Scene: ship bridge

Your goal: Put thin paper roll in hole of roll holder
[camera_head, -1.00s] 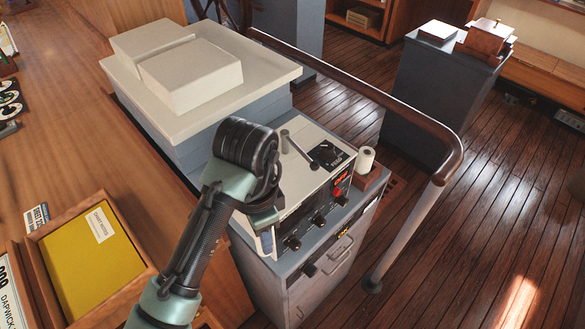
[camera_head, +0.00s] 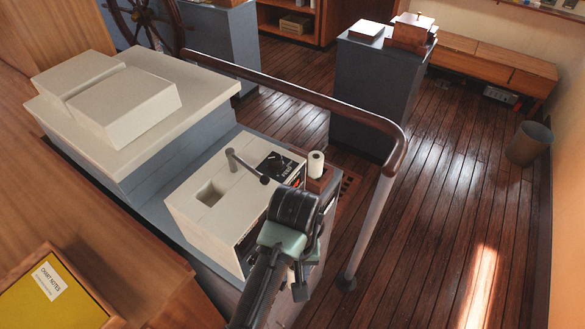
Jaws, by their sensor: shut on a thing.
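My gripper (camera_head: 301,284) is in front of the console's right end, seen mostly from behind. It is shut on a pale thing, apparently the thin paper roll (camera_head: 291,277), of which only a small part shows. The holder's hole for the thin roll cannot be made out.
The console (camera_head: 205,205) has a square recess, a lever (camera_head: 246,165) and a dark dial panel. A handrail (camera_head: 385,150) curves round its right side, down to a post. A raised cream-topped cabinet (camera_head: 130,90) stands behind left.

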